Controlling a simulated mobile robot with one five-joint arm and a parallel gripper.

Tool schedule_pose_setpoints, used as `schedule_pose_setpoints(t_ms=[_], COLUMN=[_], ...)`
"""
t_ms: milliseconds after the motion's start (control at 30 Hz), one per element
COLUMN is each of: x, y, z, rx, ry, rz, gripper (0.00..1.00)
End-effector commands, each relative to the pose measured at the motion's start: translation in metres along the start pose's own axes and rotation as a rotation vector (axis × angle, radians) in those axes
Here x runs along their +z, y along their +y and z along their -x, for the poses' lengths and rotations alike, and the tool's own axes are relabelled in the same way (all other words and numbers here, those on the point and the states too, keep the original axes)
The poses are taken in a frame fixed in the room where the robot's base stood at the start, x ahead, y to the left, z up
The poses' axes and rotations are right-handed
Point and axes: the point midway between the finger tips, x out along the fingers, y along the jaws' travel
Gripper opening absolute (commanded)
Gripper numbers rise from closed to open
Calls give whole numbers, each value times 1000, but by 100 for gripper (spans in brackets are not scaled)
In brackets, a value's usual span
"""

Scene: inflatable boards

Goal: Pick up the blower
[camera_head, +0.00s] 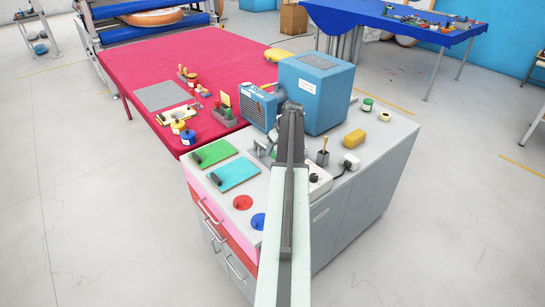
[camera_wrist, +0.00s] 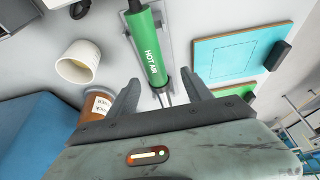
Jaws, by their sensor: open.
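The blower is a green tube marked HOT AIR (camera_wrist: 150,52), lying on a grey stand on the worktop in the wrist view. Its lower end lies between the two fingers of my gripper (camera_wrist: 160,78). The fingers are apart, one on each side, with nothing clamped; I cannot tell how far above the blower they are. In the head view my gripper (camera_head: 292,106) is over the worktop beside the large blue box machine. My arm hides most of the blower there.
A white cup-like roll (camera_wrist: 80,62) and a brown jar (camera_wrist: 95,103) lie left of my gripper. A red table (camera_head: 215,62) adjoins.

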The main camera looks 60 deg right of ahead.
Motion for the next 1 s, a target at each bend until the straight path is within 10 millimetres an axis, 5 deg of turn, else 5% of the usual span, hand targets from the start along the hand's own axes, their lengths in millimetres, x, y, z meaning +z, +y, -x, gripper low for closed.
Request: schedule_pose_setpoints(t_ms=[200,400,700,933,1000], x=[4,3,1,0,0], y=[4,6,10,10,10], z=[-26,-30,-78,-75,-75], rx=[2,3,3,3,3], ry=[-1,-1,-1,-1,-1], rz=[-6,-8,-9,-10,-10], gripper=[58,58,58,58,42])
